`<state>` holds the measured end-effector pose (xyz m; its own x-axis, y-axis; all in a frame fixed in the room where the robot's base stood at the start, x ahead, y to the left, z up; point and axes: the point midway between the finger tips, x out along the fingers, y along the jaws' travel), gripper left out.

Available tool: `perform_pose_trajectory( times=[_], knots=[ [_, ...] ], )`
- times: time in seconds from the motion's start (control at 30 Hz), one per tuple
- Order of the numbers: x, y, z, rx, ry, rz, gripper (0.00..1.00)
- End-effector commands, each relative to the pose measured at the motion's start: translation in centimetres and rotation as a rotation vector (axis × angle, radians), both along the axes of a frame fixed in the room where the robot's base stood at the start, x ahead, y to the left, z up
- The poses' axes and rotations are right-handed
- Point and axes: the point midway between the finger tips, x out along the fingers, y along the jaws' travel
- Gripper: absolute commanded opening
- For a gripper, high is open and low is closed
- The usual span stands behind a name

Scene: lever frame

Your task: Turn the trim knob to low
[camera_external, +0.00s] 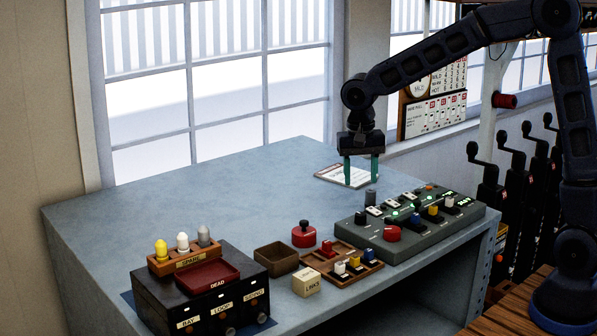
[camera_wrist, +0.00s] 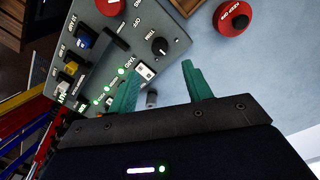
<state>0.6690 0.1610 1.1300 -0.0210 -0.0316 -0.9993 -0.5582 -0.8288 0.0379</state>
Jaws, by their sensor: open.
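The trim knob (camera_wrist: 160,46) is a small round black knob near the corner of the grey control panel (camera_wrist: 135,28), beside a label that seems to read TRIM. In the external view the knob (camera_external: 360,217) sits at the panel's left end. Its pointer direction is too small to tell, and I cannot read a low mark. My gripper (camera_external: 361,181) has green fingers pointing down, apart and empty, above the table behind the panel. In the wrist view the gripper (camera_wrist: 161,72) shows its fingertips on either side of a gap below the knob, not touching it.
A grey cylinder (camera_external: 370,196) stands close below my fingers, by the panel's back edge. The panel has a red knob (camera_external: 392,233), lit green lamps and coloured switches. A red round item (camera_external: 303,234), brown trays (camera_external: 276,258) and a black box (camera_external: 200,299) stand left.

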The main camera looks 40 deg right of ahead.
Motion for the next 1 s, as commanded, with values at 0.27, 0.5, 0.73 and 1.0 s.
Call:
perform_pose_trajectory(
  times=[0.27, 0.5, 0.73, 1.0],
  knots=[
    [-0.2, -0.3, -4.3, -0.001, 0.006, 0.001, 0.5],
    [-0.3, -0.3, -8.0, -0.001, 0.003, 0.002, 0.5],
    [-0.3, -0.4, -9.9, 0.0, 0.001, 0.001, 0.5],
    [-0.3, -0.4, -10.2, -0.001, 0.001, 0.001, 0.5]
  ],
)
